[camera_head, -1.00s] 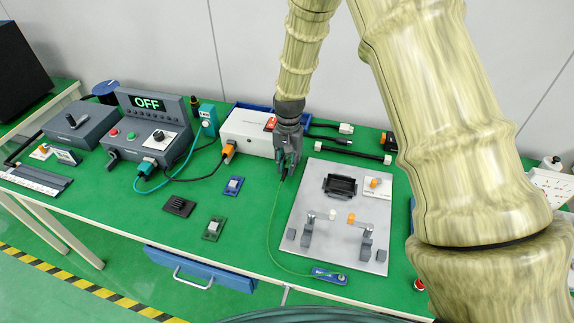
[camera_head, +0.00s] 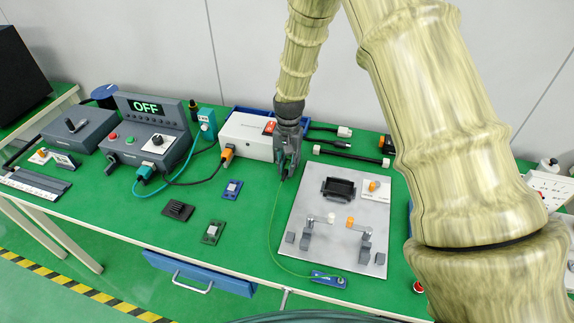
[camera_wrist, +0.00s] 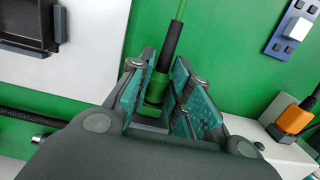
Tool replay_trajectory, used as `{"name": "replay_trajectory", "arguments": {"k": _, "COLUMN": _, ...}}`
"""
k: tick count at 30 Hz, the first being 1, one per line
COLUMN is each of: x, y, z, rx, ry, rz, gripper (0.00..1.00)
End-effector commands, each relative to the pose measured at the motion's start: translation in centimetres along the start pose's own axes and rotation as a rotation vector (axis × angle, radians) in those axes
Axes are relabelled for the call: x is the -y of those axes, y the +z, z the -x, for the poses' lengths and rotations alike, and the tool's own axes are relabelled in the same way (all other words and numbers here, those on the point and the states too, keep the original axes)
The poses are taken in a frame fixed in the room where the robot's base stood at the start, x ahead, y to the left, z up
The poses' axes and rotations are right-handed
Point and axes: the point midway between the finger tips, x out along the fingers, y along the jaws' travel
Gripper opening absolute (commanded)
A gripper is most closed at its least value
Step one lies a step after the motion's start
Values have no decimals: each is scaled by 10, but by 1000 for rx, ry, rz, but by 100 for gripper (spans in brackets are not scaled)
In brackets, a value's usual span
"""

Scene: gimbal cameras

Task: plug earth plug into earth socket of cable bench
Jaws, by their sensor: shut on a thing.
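My gripper (camera_head: 286,165) hangs above the green mat, in front of the white box and left of the grey metal plate. In the wrist view my gripper (camera_wrist: 160,95) is shut on the green earth plug (camera_wrist: 157,88), which has a black sleeve. The plug's tip is hidden between the fingers. Its thin green cable (camera_head: 272,226) runs down the mat to a small blue block (camera_head: 329,279) at the plate's front edge. I cannot tell which opening on the cable bench (camera_head: 120,205) is the earth socket.
The white box (camera_head: 247,137) with an orange plug stands just left of and behind my gripper. The metal plate (camera_head: 335,252) carries a black holder and clamps. The OFF-display unit (camera_head: 150,135) is further left.

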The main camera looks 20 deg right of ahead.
Motion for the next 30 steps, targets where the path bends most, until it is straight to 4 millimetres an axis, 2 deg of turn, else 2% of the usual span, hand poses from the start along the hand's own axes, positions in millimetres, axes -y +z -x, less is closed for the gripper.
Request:
{"name": "replay_trajectory", "arguments": {"k": 2, "x": 0, "y": -3, "z": 2, "rx": -6, "ry": -2, "rz": -1, "gripper": 0}}
{"name": "replay_trajectory", "arguments": {"k": 3, "x": 0, "y": -3, "z": 2, "rx": -7, "ry": -3, "rz": -1, "gripper": 21}}
{"name": "replay_trajectory", "arguments": {"k": 7, "x": 0, "y": -3, "z": 2, "rx": -6, "ry": -2, "rz": -1, "gripper": 45}}
{"name": "replay_trajectory", "arguments": {"k": 16, "x": 1, "y": -2, "z": 2, "rx": -4, "ry": -2, "rz": 0, "gripper": 45}}
{"name": "replay_trajectory", "arguments": {"k": 20, "x": 1, "y": -2, "z": 8, "rx": -5, "ry": -2, "rz": 0, "gripper": 45}}
{"name": "replay_trajectory", "arguments": {"k": 23, "x": 1, "y": -2, "z": 19, "rx": -6, "ry": -3, "rz": 0, "gripper": 45}}
{"name": "replay_trajectory", "arguments": {"k": 30, "x": 1, "y": -2, "z": 61, "rx": -7, "ry": -3, "rz": 0, "gripper": 45}}
